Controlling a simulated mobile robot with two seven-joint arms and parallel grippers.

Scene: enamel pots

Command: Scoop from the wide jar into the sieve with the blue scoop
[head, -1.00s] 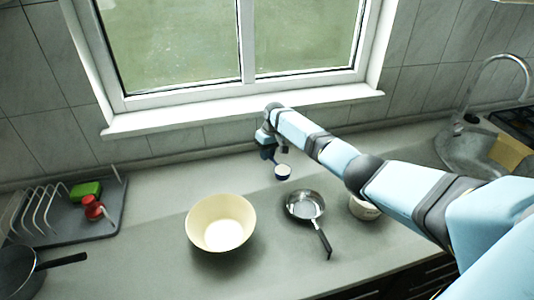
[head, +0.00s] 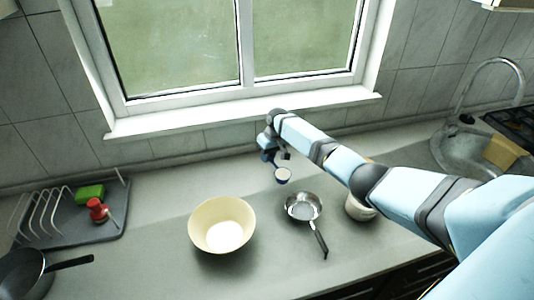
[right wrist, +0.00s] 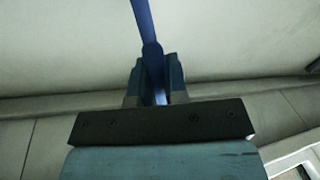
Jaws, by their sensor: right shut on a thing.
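My right gripper (head: 270,156) is shut on the handle of the blue scoop (head: 283,175) and holds it near the back of the counter, below the window sill. The scoop's pale round inside faces up; whether it holds anything is too small to tell. In the right wrist view the blue handle (right wrist: 144,25) stands between the fingers (right wrist: 155,85). The round metal vessel with a dark handle (head: 303,207), apparently the sieve, rests in front of the scoop. A pale jar (head: 358,209), apparently the wide jar, stands right of it, partly hidden by my right arm.
A wide cream bowl (head: 222,225) stands left of the metal vessel. A dish rack (head: 60,232) with a green block (head: 90,193) and a red item (head: 98,211) is at left, beside a dark pan (head: 22,272). The sink (head: 466,150) is far right.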

